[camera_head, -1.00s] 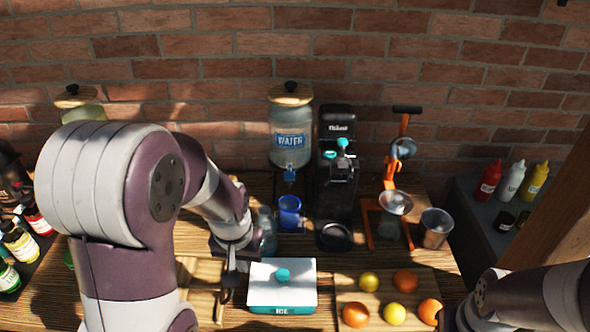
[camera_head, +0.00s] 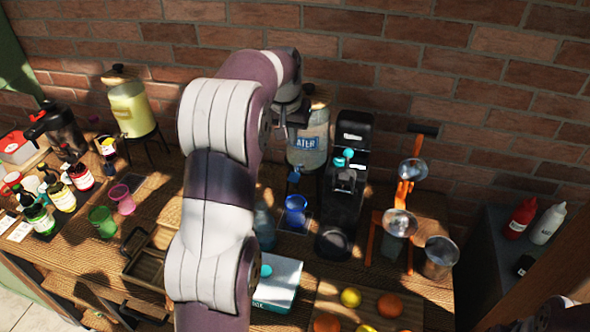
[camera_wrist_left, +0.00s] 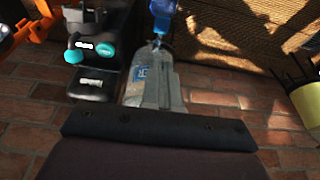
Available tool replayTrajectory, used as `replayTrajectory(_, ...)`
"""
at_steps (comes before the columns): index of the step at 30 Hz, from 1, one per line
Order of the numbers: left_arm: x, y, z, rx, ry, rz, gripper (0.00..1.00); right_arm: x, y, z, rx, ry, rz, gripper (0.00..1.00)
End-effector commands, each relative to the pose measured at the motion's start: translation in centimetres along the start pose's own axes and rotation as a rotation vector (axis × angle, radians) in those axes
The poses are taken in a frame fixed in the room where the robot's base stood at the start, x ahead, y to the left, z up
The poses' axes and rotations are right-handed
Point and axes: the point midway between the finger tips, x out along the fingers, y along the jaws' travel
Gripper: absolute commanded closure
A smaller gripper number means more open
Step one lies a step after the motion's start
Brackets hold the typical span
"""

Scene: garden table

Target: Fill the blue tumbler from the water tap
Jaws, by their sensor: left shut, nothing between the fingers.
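The blue tumbler (camera_head: 296,213) stands upright on the table in front of and below the water dispenser (camera_head: 307,150). I cannot tell the water level in it. The dispenser's small blue tap (camera_head: 293,176) is above and behind the tumbler in the head view. My left gripper (camera_head: 291,117) is shut and empty, raised at the dispenser's upper left and partly covering it. In the left wrist view, the picture is upside down, with the dispenser (camera_wrist_left: 140,88) ahead and the blue tumbler (camera_wrist_left: 163,8) at the top edge.
A black coffee machine (camera_head: 345,190) stands close right of the tumbler. An orange juicer (camera_head: 403,190) is further right. A clear bottle (camera_head: 264,227) is left of the tumbler, beside my left arm. A white and teal box (camera_head: 283,279) and fruit on a board (camera_head: 412,312) are in front.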

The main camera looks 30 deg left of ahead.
Motion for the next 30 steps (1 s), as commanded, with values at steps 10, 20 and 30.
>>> replayTrajectory(10,6.6,0.0,0.0,0.0,-0.004,0.0,1.0,0.4,0.0,0.1,0.0,0.0,0.0,0.57)
replayTrajectory(20,12.1,0.0,0.9,0.0,-0.003,0.0,1.0,-1.7,0.0,-0.2,0.0,0.0,0.0,0.57)
replayTrajectory(30,13.3,0.0,1.2,0.0,0.001,0.0,1.0,-1.9,0.0,-0.2,0.0,-0.001,0.0,0.57)
